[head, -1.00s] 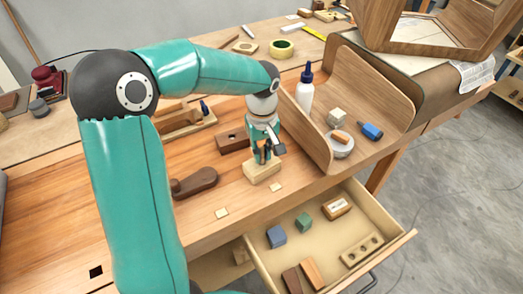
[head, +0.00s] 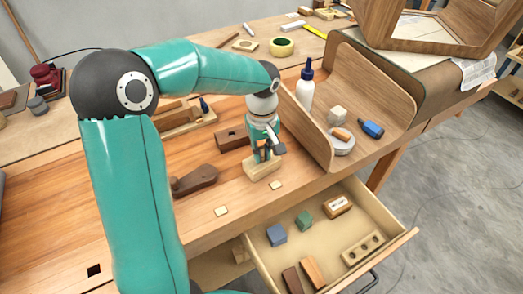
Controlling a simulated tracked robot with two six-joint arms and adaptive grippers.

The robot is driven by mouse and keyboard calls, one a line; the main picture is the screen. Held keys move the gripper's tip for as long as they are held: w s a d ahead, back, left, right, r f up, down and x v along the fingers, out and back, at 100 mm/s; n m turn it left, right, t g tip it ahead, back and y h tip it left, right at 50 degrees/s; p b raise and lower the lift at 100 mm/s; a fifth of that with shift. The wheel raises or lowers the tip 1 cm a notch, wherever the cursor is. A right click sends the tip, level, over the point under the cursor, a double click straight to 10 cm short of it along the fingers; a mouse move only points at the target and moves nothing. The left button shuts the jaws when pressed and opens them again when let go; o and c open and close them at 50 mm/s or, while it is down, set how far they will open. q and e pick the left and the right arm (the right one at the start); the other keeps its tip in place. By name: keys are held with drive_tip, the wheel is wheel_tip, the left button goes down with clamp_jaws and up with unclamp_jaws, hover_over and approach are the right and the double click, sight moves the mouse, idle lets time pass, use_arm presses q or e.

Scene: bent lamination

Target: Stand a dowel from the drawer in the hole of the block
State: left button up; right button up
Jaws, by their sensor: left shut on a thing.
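My left gripper (head: 264,155) points down at a pale wooden block (head: 261,169) on the bench, with its fingertips close above the block's top. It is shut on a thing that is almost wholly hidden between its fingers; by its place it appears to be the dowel. The block's hole is hidden by the gripper, and I cannot tell whether the dowel stands in it. The open drawer (head: 398,241) below the bench edge holds a pale strip (head: 362,248) with several dark holes. My right gripper is not in view.
The drawer also holds a blue cube (head: 276,235), a green cube (head: 304,220) and wooden pieces. A dark block (head: 232,138) lies behind the gripper. A curved wooden form (head: 362,88) and glue bottle (head: 305,90) stand to the right. Bench front is mostly clear.

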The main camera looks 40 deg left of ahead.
use_arm(q)
drive_tip(key=shift+f, duration=0.1)
drive_tip(key=o, duration=0.8)
drive_tip(key=shift+o, duration=0.4)
drive_tip(key=o, duration=0.3)
drive_tip(key=shift+r+p, duration=3.05)
drive_tip(key=shift+r, duration=1)
